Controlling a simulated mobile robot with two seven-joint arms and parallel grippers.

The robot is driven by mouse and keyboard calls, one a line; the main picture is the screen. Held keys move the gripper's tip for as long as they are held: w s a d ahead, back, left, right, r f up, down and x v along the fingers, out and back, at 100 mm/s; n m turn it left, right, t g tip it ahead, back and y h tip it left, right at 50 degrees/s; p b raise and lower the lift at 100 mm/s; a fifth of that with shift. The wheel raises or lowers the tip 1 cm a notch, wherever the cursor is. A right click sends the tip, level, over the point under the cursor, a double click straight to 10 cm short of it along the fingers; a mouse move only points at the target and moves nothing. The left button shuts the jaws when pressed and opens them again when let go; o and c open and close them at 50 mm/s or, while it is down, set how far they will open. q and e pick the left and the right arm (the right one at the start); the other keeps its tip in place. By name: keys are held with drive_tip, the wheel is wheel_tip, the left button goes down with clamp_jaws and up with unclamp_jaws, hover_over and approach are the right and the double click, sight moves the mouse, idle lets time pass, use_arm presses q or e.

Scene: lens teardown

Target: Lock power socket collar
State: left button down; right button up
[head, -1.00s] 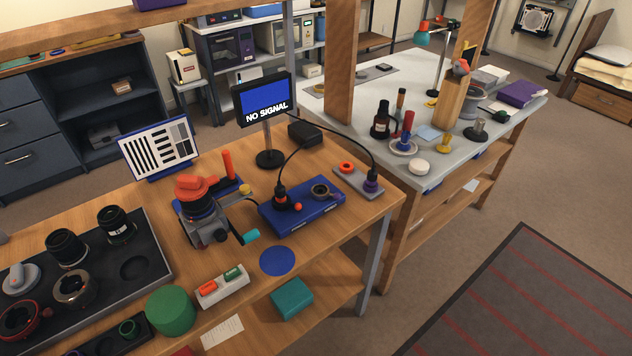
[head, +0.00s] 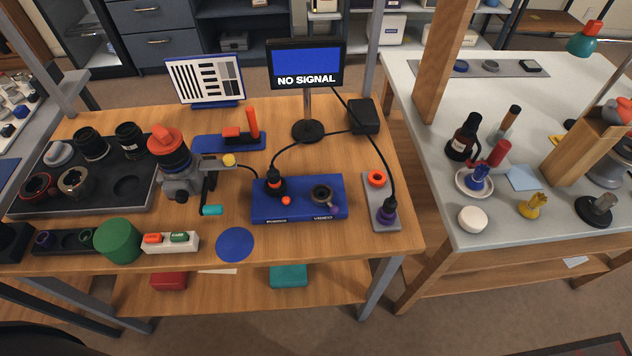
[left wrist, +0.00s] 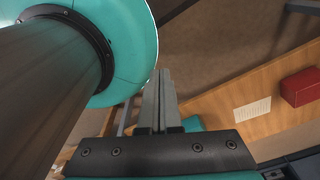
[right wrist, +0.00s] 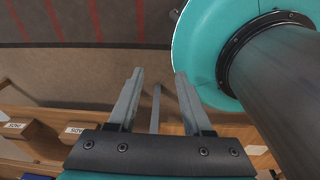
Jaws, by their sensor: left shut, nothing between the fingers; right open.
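The blue box (head: 322,209) stands on the wooden bench in the head view. A black plug with an orange ring (head: 275,183) sits upright in its left socket, with a black cable rising from it. The collar's turn and whether it is locked cannot be told. A round grey and black socket (head: 321,194) is on the box's right, above a label that seems to read VIDEO. My left gripper (left wrist: 160,78) is shut and empty in the left wrist view. My right gripper (right wrist: 160,80) is open and empty in the right wrist view. Neither gripper shows in the head view.
A clamped lens (head: 172,158) and crank stand left. A flat blue disc (head: 235,244) lies in front.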

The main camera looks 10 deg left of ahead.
drive_tip(key=shift+a, duration=0.45)
drive_tip(key=shift+o, duration=0.3)
drive_tip(key=shift+s+a, duration=0.3)
drive_tip(key=shift+a, duration=0.3)
drive_tip(key=shift+o, duration=1.1)
drive_tip(key=shift+d+r+p, duration=0.25)
drive_tip(key=shift+r+p, duration=0.9)
use_arm(q)
drive_tip(key=w+r+t+p, duration=0.1)
drive_tip(key=w+r, duration=1.1)
drive_tip(key=w, duration=0.1)
drive_tip(key=w+d+r+t+p, duration=0.15)
drive_tip(key=w+r, duration=0.35)
drive_tip(key=r, duration=0.6)
drive_tip(key=w+d+r+t+p, duration=0.1)
drive_tip(key=w+r+p, duration=0.25)
drive_tip(key=r, duration=0.65)
drive_tip(key=w+r+t+h, duration=0.1)
drive_tip(key=w+r, duration=0.3)
drive_tip(key=w, duration=0.3)
drive_tip(key=w+r+m+t+h, duration=0.1)
drive_tip(key=w+r+t, duration=0.1)
drive_tip(key=w+r, duration=0.3)
drive_tip(key=shift+w+d+r, duration=0.25)
drive_tip(key=shift+w, duration=0.9)
use_arm(e)
wheel_tip(320, 180, up, 6)
drive_tip(key=shift+w+d+r, duration=0.15)
drive_tip(key=shift+d+r, duration=0.05)
drive_tip(key=shift+r, duration=0.05)
